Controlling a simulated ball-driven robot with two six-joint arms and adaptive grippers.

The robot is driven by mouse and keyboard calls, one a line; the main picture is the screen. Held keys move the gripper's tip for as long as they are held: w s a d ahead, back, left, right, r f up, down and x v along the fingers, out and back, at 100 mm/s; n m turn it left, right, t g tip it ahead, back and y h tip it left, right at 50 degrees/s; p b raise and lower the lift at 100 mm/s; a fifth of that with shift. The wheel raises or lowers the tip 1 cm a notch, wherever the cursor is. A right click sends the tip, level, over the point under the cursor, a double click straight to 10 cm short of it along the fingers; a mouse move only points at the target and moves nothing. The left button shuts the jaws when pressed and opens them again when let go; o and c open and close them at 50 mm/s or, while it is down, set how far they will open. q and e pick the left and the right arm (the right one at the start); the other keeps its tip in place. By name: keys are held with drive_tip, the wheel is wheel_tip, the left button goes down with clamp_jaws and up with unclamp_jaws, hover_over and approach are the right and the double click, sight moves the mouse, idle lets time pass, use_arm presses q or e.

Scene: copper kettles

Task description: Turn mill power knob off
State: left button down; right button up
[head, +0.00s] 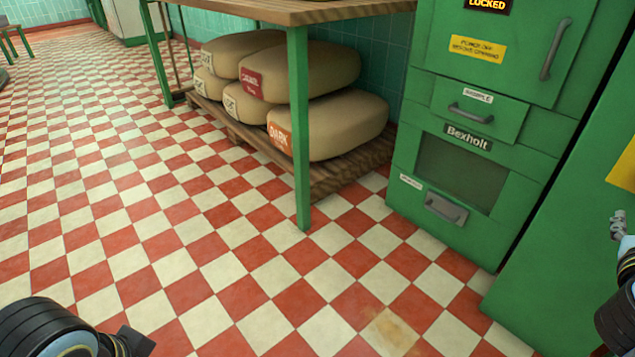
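A green machine labelled Bexholt (450,165) stands at the right. It has a lit LOCKED sign (487,4) at the top edge, a yellow notice (478,48), a small drawer marked SAMPLE (478,108), a dark window panel and a lower pull handle (446,209). No power knob shows in this view. A dark end part of my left arm shows at the bottom left; its fingertips cannot be made out. My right gripper (618,224) shows partly at the right edge, apart from the machine's front; its opening is unclear.
A wooden table (285,12) with green legs stands left of the machine. Several tan sacks (345,125) lie on a wooden pallet (345,172) under it. Another green cabinet (570,240) stands close at the right. The red and white checked floor (150,215) is clear at left and centre.

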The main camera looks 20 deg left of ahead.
use_arm(q)
drive_tip(key=shift+d+r+t+b, duration=0.4)
drive_tip(key=shift+d+r+b, duration=0.3)
drive_tip(key=shift+b, duration=1.25)
use_arm(e)
drive_tip(key=a+x, duration=0.1)
drive_tip(key=x, duration=1.1)
drive_tip(key=shift+w, duration=0.45)
drive_tip(key=c, duration=1.2)
